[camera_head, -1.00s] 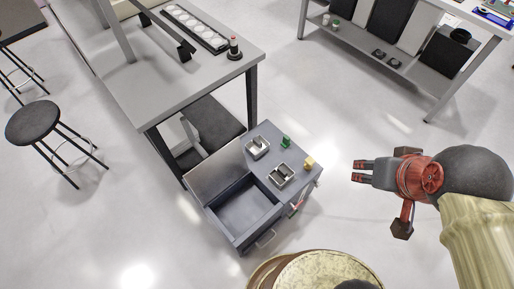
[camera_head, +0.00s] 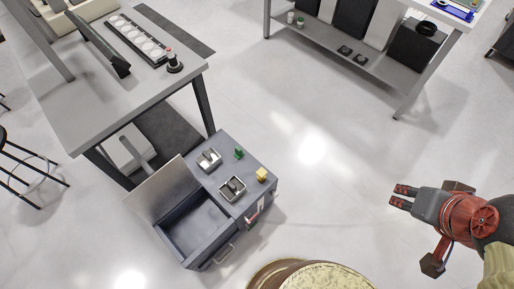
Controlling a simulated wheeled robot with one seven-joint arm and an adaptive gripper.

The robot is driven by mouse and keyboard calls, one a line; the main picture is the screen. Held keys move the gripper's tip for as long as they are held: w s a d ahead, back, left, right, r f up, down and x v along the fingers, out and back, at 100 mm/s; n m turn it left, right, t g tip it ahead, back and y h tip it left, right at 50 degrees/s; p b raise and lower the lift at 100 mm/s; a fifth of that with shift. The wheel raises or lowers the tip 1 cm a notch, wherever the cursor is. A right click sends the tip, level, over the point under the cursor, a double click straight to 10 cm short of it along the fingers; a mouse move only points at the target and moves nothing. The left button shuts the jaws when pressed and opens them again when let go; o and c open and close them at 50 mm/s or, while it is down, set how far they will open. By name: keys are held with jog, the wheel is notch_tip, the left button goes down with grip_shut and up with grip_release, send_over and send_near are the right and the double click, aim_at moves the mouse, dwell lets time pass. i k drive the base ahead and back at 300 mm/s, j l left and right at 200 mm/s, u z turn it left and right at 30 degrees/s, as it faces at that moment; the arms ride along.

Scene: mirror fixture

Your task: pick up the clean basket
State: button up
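Two small metal baskets stand on the flat top of a grey cabinet-like machine (camera_head: 228,145). One basket (camera_head: 209,159) is toward the back left and the other (camera_head: 232,188) is nearer the front. I cannot tell from the picture which one is clean. My gripper (camera_head: 402,197) is at the right over bare floor, well apart from both baskets. Its two dark fingers point left with a gap between them, and nothing is held.
The machine's lid (camera_head: 162,187) stands raised beside an open tub (camera_head: 195,222). A green piece (camera_head: 239,153) and a yellow piece (camera_head: 262,174) sit by the baskets. A grey table (camera_head: 130,100) is behind at left, a shelf unit (camera_head: 345,60) at back. Floor between machine and gripper is clear.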

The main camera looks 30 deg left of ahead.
aim_at(209, 159)
jog(key=i+l+z, duration=0.1)
jog(key=i+l, duration=0.2)
jog(key=i, duration=0.2)
jog(key=i+l+z, duration=0.1)
jog(key=i+l, duration=0.2)
jog(key=i, duration=0.2)
jog(key=i+u, duration=0.2)
jog(key=u, duration=0.2)
jog(key=i+u, duration=0.45)
jog(key=u, duration=0.3)
jog(key=i+l+u, duration=0.15)
jog(key=u, duration=0.25)
jog(key=i+u, duration=0.2)
jog(key=u, duration=0.25)
jog(key=i+u, duration=0.15)
jog(key=u, duration=0.3)
jog(key=i+l+u, duration=0.1)
jog(key=u, duration=0.35)
jog(key=i+l+u, duration=0.2)
jog(key=u, duration=0.25)
jog(key=i+l+u, duration=0.15)
jog(key=u, duration=0.3)
jog(key=i+l+u, duration=0.25)
jog(key=k+l, duration=0.05)
jog(key=k, duration=0.05)
